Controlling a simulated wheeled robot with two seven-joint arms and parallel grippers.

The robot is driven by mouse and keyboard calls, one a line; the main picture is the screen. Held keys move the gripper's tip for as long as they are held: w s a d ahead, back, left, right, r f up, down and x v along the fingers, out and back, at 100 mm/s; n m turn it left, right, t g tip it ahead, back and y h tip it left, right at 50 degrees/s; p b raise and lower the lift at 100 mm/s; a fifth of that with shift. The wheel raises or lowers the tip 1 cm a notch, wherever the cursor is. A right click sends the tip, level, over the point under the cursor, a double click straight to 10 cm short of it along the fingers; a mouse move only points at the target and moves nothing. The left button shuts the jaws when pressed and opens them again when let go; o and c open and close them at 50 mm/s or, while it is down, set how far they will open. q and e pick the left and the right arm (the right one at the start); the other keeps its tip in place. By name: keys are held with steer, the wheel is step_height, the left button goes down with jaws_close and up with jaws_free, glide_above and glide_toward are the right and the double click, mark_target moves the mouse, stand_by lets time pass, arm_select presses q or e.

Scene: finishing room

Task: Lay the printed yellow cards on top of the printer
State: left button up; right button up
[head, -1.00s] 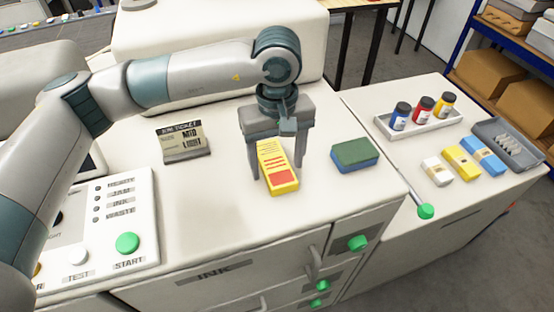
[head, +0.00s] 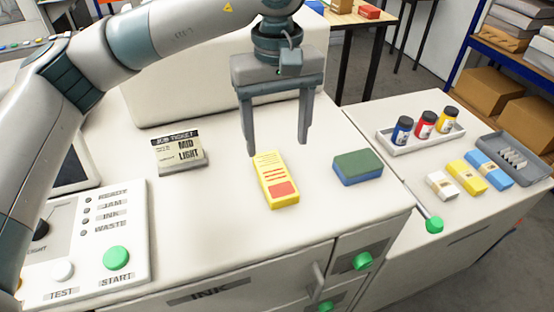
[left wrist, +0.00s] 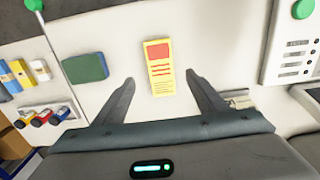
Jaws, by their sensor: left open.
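The printed yellow cards (head: 275,181) form a small stack with red print, lying flat on the white top of the printer (head: 225,215). They also show in the left wrist view (left wrist: 159,68), lying between and beyond the fingertips. My left gripper (head: 279,150) is open and empty, its fingers pointing down above and just behind the cards, apart from them. In the left wrist view its two fingers (left wrist: 159,78) are spread wide. My right gripper is not in view.
A green and blue sponge-like block (head: 357,168) lies right of the cards, and a job ticket stand (head: 181,153) stands left. A control panel (head: 95,240) is at the left. Ink bottles in a white tray (head: 418,138) and wrapped packs (head: 466,176) are on the right-hand surface.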

arm_select(q)
steer(key=shift+r, duration=1.25)
steer(key=shift+f, duration=0.1)
